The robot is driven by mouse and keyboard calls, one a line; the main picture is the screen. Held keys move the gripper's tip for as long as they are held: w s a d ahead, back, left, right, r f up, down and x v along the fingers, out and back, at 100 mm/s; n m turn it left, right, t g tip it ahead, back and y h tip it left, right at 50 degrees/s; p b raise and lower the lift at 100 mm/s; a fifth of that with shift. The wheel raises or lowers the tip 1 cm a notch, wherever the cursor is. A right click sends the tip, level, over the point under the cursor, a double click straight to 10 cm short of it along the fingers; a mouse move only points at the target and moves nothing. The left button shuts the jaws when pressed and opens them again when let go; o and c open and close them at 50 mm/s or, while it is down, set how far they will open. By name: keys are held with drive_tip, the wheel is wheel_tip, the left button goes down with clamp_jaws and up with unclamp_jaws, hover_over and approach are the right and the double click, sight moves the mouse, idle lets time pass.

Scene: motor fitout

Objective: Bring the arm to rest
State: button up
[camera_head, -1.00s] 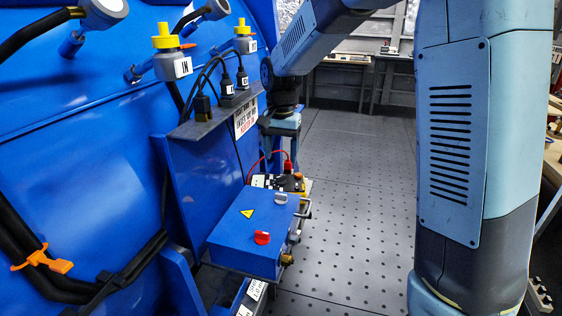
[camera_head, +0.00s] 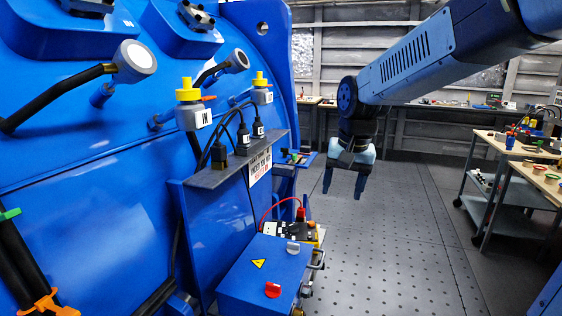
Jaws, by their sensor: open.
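My gripper (camera_head: 345,188) hangs from the end of my arm (camera_head: 410,65) in the head camera view, right of the blue machine. Its two blue fingers point down and stand apart, with nothing between them. It is in free air over the grey perforated floor, apart from the machine and the benches.
The large blue machine (camera_head: 90,200) fills the left, with a shelf (camera_head: 215,176) of plugs and yellow-capped fittings. A blue box (camera_head: 262,280) with red and white knobs juts out low. A cart (camera_head: 515,195) stands at right, benches at the back. The floor between is clear.

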drive_tip(key=s+d+r+n+t, duration=0.1)
drive_tip(key=s+d, duration=0.3)
drive_tip(key=s, duration=0.4)
drive_tip(key=s+d+r+n+t, duration=0.1)
drive_tip(key=s+d+t, duration=0.1)
drive_tip(key=s+d, duration=0.3)
drive_tip(key=shift+s+d+r+t+h, duration=0.2)
drive_tip(key=shift+s+t+h, duration=0.15)
drive_tip(key=shift+s, duration=1.55)
